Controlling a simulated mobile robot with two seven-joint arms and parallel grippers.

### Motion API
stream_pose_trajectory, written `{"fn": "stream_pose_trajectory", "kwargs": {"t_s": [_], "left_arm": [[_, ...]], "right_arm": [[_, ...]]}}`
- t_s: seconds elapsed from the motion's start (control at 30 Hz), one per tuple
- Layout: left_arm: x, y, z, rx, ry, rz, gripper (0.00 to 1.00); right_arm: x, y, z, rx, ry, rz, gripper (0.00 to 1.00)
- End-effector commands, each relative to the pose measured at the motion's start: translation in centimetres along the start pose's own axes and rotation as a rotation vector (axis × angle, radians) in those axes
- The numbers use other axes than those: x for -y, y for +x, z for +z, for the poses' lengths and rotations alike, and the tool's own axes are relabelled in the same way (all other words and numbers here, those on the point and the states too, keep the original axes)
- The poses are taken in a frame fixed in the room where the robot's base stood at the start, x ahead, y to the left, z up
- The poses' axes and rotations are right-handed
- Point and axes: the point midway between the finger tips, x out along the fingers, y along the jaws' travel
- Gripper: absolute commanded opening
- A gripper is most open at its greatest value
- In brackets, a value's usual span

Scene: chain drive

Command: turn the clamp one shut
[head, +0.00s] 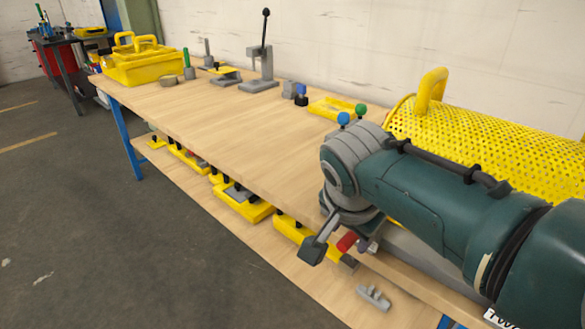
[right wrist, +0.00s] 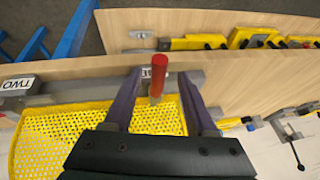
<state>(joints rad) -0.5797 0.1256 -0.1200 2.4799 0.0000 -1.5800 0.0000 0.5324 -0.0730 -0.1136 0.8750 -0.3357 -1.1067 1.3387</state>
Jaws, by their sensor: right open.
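The red handle (head: 347,241), which I take to be the lever of clamp one, shows at the table's front edge in the head view. In the right wrist view the red handle (right wrist: 157,87) stands up between the fingers of my open right gripper (right wrist: 161,76), with visible gaps on both sides. A white label behind it is mostly hidden. In the head view my right gripper (head: 337,246) reaches down at the table edge, and my wrist hides most of the clamp. My left gripper is out of view.
A yellow perforated guard (head: 475,135) lies close behind my right arm. A label reading TWO (right wrist: 18,83) marks the grey base's other end. A lower shelf (head: 335,290) holds yellow trays and a small grey part (head: 373,297). The table's middle (head: 215,110) is clear.

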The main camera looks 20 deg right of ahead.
Motion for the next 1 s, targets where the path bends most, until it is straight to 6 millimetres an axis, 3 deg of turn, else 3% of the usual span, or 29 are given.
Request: {"fn": "stream_pose_trajectory", "kwargs": {"t_s": [0.03, 0.2, 0.43, 0.6, 1.0], "left_arm": [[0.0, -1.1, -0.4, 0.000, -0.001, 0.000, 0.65], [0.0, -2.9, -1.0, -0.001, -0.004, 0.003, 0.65], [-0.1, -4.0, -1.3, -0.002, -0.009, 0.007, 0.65], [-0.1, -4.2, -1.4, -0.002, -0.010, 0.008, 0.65], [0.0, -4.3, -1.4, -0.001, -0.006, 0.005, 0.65]], "right_arm": [[0.1, -1.3, -0.2, 0.001, 0.001, -0.002, 0.57], [0.1, -4.6, -0.2, 0.001, 0.003, -0.002, 0.57], [0.1, -7.8, -0.1, 0.001, 0.002, -0.002, 0.57], [0.0, -8.8, 0.0, 0.000, 0.002, 0.000, 0.57], [-0.8, -8.8, 0.1, 0.008, -0.027, 0.003, 0.57]]}}
